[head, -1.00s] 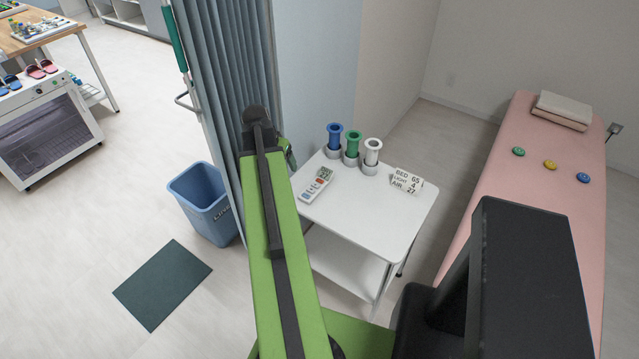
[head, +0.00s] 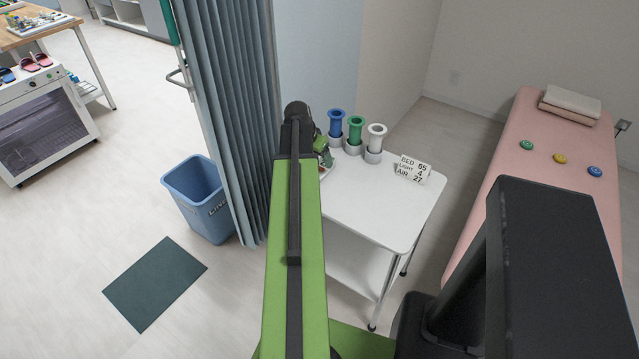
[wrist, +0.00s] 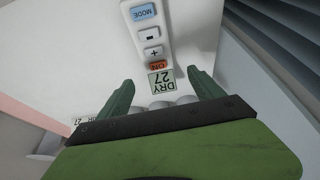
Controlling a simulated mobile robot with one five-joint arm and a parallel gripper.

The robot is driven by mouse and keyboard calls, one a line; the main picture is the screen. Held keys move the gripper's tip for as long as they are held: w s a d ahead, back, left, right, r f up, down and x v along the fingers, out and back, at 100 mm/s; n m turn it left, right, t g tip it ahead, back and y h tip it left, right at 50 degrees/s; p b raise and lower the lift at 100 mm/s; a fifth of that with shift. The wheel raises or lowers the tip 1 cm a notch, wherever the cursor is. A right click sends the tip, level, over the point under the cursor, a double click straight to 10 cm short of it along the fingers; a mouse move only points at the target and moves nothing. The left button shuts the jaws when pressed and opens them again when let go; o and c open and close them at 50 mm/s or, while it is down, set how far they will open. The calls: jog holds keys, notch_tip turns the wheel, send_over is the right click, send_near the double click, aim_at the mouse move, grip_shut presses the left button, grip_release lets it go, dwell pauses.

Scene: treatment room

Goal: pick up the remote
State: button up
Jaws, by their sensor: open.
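The remote (wrist: 146,34) is white and lies on the white table (wrist: 70,60). In the wrist view it shows a blue MODE button, minus and plus buttons, an orange ON button and a display reading DRY 27. My gripper (wrist: 160,76) is open, with its two green fingers to either side of the remote's display end and nothing between them gripped. I cannot tell the height of the fingers above the table. In the head view my gripper (head: 324,152) is at the table's back left corner, and my arm hides nearly all of the remote.
Blue (head: 336,124), green (head: 355,130) and white (head: 375,140) spools in holders stand along the table's back edge. A card with numbers (head: 412,169) stands to their right. A curtain (head: 228,110) hangs close left of my arm. The table's front half is clear.

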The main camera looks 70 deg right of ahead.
aim_at(321, 168)
jog(key=shift+d+f, duration=0.15)
jog(key=shift+f, duration=0.4)
jog(key=shift+r, duration=0.1)
jog(key=b+x, duration=0.4)
jog(key=shift+a+f+b, duration=0.2)
jog(key=shift+f+b, duration=0.1)
jog(key=shift+f, duration=0.2)
jog(key=shift+s+d+f+b, duration=0.1)
jog(key=shift+d+f+b, duration=0.1)
jog(key=shift+f+b, duration=0.1)
jog(key=shift+r, duration=0.2)
jog(key=c, duration=1.6)
